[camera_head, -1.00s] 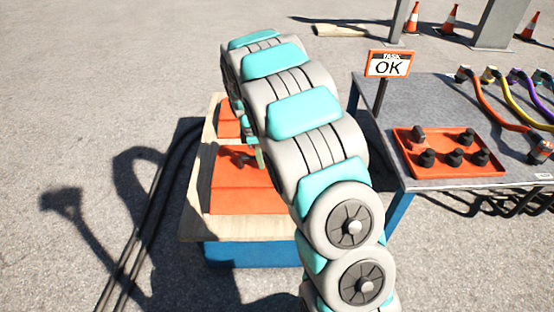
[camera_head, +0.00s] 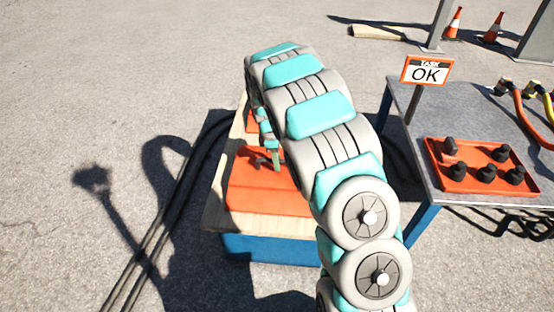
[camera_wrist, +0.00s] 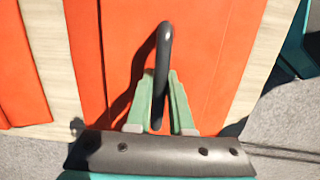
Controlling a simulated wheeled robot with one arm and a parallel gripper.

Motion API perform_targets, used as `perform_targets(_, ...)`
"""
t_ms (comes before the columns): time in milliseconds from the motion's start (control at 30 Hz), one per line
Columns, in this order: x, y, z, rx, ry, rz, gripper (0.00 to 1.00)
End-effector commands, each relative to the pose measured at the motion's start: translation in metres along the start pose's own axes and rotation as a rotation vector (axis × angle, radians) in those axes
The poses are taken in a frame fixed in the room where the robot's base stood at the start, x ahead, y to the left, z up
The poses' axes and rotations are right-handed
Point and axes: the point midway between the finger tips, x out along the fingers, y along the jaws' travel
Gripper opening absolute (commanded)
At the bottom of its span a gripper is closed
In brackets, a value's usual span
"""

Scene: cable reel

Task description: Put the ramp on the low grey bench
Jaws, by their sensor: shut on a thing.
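The ramp, an orange panel (camera_head: 262,196), lies over a wooden top on a blue base. A dark looped handle (camera_wrist: 163,50) stands up from it. My gripper (camera_wrist: 160,80) has its green fingers on both sides of this handle, shut on it. In the head view my gripper (camera_head: 275,158) is partly hidden by my arm, and the ramp's right side is hidden too. I cannot tell whether the ramp touches the wood or is slightly raised. The grey-topped table (camera_head: 408,110) with blue legs stands at the right; no other grey bench is visible.
Black cables (camera_head: 168,215) run on the ground left of the wooden stand (camera_head: 214,215). Open ground is at left.

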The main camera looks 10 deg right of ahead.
Motion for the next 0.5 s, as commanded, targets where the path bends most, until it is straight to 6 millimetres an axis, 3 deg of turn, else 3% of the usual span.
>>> perform_targets(33, -0.0013, 0.0007, -0.0001, 0.0, 0.001, 0.003, 0.0)
perform_targets(67, -0.0005, 0.0005, -0.0001, 0.0, 0.001, 0.002, 0.22)
perform_targets(300, -0.0002, 0.0002, 0.0, 0.0, 0.0, 0.001, 0.49)
perform_targets(500, -0.0004, 0.0001, 0.0001, 0.0, 0.0, 0.0, 0.5)
